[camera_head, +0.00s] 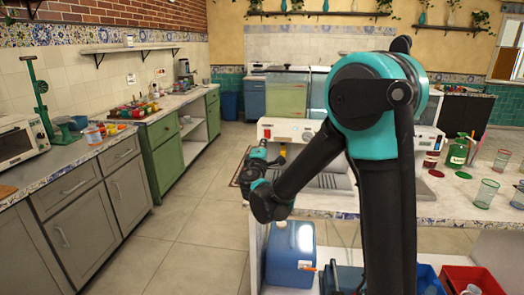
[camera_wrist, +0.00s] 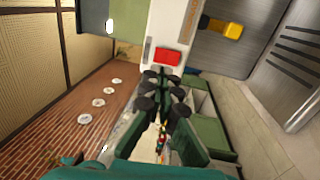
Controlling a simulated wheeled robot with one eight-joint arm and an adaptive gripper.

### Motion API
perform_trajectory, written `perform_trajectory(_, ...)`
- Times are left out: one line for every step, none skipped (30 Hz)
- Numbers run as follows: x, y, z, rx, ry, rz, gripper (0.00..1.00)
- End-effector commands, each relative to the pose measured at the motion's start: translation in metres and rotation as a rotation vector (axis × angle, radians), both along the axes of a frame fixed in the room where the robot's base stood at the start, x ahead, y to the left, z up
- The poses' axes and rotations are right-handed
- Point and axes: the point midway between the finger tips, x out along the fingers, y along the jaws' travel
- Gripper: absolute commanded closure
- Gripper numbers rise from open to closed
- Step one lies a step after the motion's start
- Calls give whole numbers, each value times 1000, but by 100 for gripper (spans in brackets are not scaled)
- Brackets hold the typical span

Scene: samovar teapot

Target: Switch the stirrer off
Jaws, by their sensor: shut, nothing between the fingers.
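A white appliance (camera_head: 300,131) stands on the marble-topped counter. A red switch (camera_head: 267,133) is at the left end of its front; no other stirrer can be made out. In the wrist view the red switch (camera_wrist: 167,56) is on the white front panel, just beyond my fingertips. My gripper (camera_wrist: 164,76) is shut and empty, and points at the panel close to the switch. I cannot tell whether it touches. In the head view my gripper (camera_head: 260,150) is small and partly hidden by its own arm, left of the counter's front.
A yellow part (camera_wrist: 222,28) sticks out of the appliance right of the switch. A blue container (camera_head: 290,250) and a red bin (camera_head: 470,279) are below. The floor aisle at left is clear.

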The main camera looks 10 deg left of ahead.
Motion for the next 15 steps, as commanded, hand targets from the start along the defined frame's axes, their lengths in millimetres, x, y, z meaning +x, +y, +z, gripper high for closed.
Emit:
perform_trajectory(11, -1, 1, -1, 0, -3, 100)
perform_trajectory(17, -2, 2, -1, 0, -4, 100)
perform_trajectory(24, -2, 3, -1, 0, -3, 100)
perform_trajectory(29, -2, 3, -1, 0, -2, 100)
perform_trajectory(34, -2, 4, -2, 0, -3, 100)
perform_trajectory(40, -2, 5, -2, 0, -3, 100)
perform_trajectory(44, -2, 5, -1, 0, -2, 100)
perform_trajectory(47, -2, 6, -1, 0, -1, 100)
perform_trajectory(52, -2, 6, -1, 0, -1, 100)
perform_trajectory(54, -2, 7, -1, 0, -1, 100)
perform_trajectory(57, -2, 7, 0, 0, -1, 100)
perform_trajectory(59, -3, 7, 0, 0, -1, 100)
perform_trajectory(61, -3, 7, 0, 0, -1, 100)
perform_trajectory(62, -3, 8, 0, 0, -1, 100)
perform_trajectory(63, -3, 8, 0, 0, -1, 100)
